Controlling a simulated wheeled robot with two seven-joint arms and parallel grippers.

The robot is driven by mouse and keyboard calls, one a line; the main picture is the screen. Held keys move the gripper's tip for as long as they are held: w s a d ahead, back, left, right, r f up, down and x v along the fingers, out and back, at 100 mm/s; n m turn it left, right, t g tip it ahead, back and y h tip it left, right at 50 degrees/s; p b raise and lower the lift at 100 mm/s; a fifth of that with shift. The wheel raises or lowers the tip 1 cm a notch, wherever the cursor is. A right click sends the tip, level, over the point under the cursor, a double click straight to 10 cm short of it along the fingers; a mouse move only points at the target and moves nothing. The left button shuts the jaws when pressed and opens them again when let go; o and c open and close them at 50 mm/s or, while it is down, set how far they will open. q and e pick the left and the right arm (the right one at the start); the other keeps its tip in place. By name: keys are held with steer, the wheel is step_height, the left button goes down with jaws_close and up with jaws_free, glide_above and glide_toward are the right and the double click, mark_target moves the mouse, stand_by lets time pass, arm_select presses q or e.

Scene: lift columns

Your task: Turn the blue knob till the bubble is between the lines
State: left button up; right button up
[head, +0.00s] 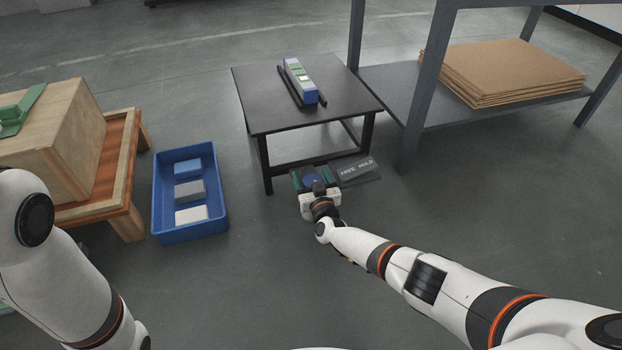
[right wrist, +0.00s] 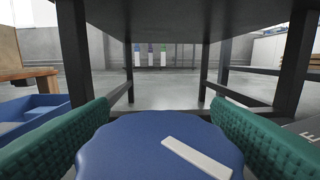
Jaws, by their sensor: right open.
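The blue knob (right wrist: 140,150) fills the bottom of the right wrist view, with a white bar mark (right wrist: 197,158) on its top slanting down to the right. In the head view the knob (head: 313,180) is low by the black table's front edge, partly hidden by my wrist. My right gripper (head: 312,177) is open, its green textured pads on either side of the knob; I cannot tell if they touch it. A level (head: 301,80) with blue ends and pale windows lies on the table; its bubble and lines are too small to read. My left gripper is out of view.
The black table (head: 350,98) stands over the knob, its legs close by. A dark plate (head: 357,172) reading "FREE HOLD" lies right of the knob. A blue crate (head: 190,234) with blocks is left; a grey shelf (head: 400,92) with boards (head: 505,70) is right.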

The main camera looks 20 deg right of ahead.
steer(key=c, duration=1)
steer(key=shift+m+h, duration=0.4)
steer(key=shift+h, duration=0.2)
steer(key=shift+m+h+p, duration=0.3)
steer(key=shift+m+h, duration=0.3)
steer(key=shift+h, duration=0.3)
steer(key=shift+s+d+f+m+g+h, duration=0.1)
steer(key=shift+m+g+h, duration=0.15)
steer(key=shift+m+h, duration=0.25)
steer(key=shift+f+m+g+h, duration=0.1)
steer(key=shift+m+g+h, duration=0.2)
steer(key=shift+h, duration=0.4)
steer(key=shift+d+f+m+g+h+b, duration=0.15)
steer(key=shift+m+g+h+b, duration=0.3)
steer(key=shift+m+h+b, duration=0.6)
steer(key=h+b, duration=0.1)
steer(key=m+g+h+b, duration=0.2)
steer(key=h, duration=0.1)
steer(key=shift+s+d, duration=0.15)
steer(key=shift+d, duration=0.1)
steer(key=shift+s+d+r+m+g+h+b, duration=0.1)
steer(key=shift+m+g+h+b, duration=0.35)
steer(key=shift+g+b, duration=0.15)
steer(key=shift+d+r+m+g+h+b, duration=0.1)
steer(key=shift+m+g+h+b, duration=0.35)
steer(key=shift+b, duration=0.2)
